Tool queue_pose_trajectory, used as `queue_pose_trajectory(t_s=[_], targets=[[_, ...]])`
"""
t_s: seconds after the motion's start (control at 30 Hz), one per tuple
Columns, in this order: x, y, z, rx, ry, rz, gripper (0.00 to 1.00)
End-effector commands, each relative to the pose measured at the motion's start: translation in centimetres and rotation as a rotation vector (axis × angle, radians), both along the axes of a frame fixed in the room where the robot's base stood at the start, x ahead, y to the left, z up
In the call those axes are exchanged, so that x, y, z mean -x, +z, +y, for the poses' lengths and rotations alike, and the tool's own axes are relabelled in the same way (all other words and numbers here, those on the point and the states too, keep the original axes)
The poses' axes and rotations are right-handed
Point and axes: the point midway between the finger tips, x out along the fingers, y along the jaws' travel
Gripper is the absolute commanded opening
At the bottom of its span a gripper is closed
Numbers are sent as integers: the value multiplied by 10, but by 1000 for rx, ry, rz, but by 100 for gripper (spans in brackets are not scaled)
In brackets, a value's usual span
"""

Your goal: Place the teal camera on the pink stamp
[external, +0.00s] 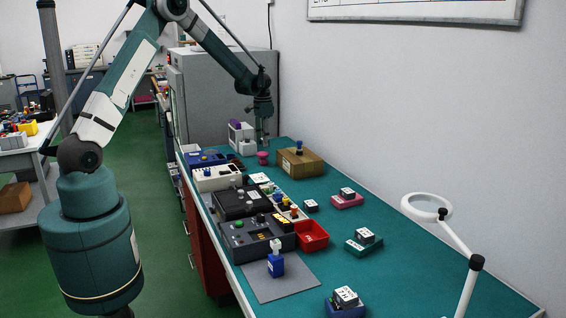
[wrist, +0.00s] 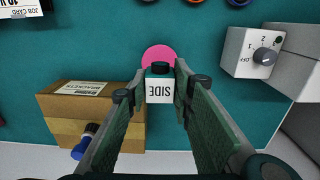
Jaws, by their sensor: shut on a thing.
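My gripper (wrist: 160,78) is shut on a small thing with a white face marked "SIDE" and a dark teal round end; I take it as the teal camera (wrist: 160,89). The pink stamp (wrist: 158,53) is a round pink disc just past the camera in the wrist view, partly hidden by it. In the external view the pink stamp (external: 263,158) stands on the far part of the bench, with my gripper (external: 263,141) right above it. The held camera is too small to make out there. I cannot tell whether camera and stamp touch.
A cardboard box (external: 301,164) with a blue-knobbed thing on it stands close right of the stamp. A white knobbed unit (wrist: 254,53) is on the other side. Test boxes (external: 216,178) and a red bin (external: 312,236) line the bench.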

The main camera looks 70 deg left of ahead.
Motion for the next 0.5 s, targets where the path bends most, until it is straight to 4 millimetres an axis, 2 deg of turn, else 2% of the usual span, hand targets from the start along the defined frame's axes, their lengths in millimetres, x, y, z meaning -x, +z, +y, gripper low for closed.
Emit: queue_pose_trajectory(t_s=[0.3, 0.5], targets=[[0, -30, 0, 0, 0, 0, 11], [0, -35, 0, 0, 0, 0, 11]])
